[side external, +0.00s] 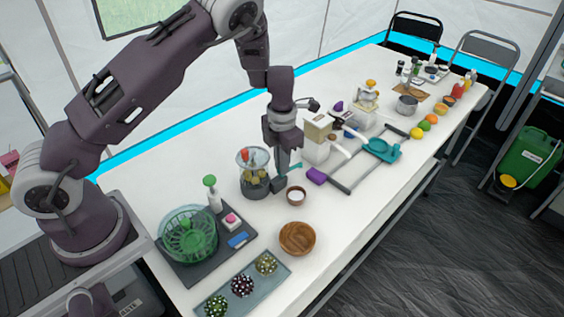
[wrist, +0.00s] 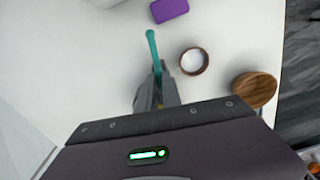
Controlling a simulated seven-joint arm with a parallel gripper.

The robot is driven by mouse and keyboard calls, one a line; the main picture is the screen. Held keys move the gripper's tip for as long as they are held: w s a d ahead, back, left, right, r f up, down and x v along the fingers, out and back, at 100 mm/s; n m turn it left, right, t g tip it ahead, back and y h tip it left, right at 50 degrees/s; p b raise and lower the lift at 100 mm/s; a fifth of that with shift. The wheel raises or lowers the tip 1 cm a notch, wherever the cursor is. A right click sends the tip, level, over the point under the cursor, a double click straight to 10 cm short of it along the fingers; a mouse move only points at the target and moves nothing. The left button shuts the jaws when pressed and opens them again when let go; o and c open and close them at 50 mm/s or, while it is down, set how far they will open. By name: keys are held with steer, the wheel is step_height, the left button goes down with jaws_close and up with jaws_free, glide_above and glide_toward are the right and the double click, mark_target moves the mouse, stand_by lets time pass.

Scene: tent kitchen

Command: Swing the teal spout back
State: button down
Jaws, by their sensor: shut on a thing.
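The teal spout (side external: 294,167) is a thin bar just right of the clear jar (side external: 254,160) with a dark grey base and yellow and red pieces inside. In the wrist view the spout (wrist: 152,46) runs up and slightly left from between my fingers. My gripper (side external: 281,172) points down beside the jar and is shut on the spout; it also shows in the wrist view (wrist: 158,74). My fingers hide the spout's near end, and its joint to the jar is not clear. The jar cannot be made out in the wrist view.
A small brown bowl of white stuff (side external: 296,196) stands close in front, with a wooden bowl (side external: 297,238) nearer. A purple block (side external: 316,176) and a white carton (side external: 316,140) stand to the right. A green spinner bowl (side external: 188,234) stands left on a dark tray.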

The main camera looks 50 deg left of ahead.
steer(key=shift+w+n, duration=0.1)
steer(key=shift+n, duration=0.6)
steer(key=c, duration=1.8)
jaws_free()
steer(key=shift+r, duration=0.15)
step_height(320, 180, up, 7)
steer(key=shift+f, duration=0.1)
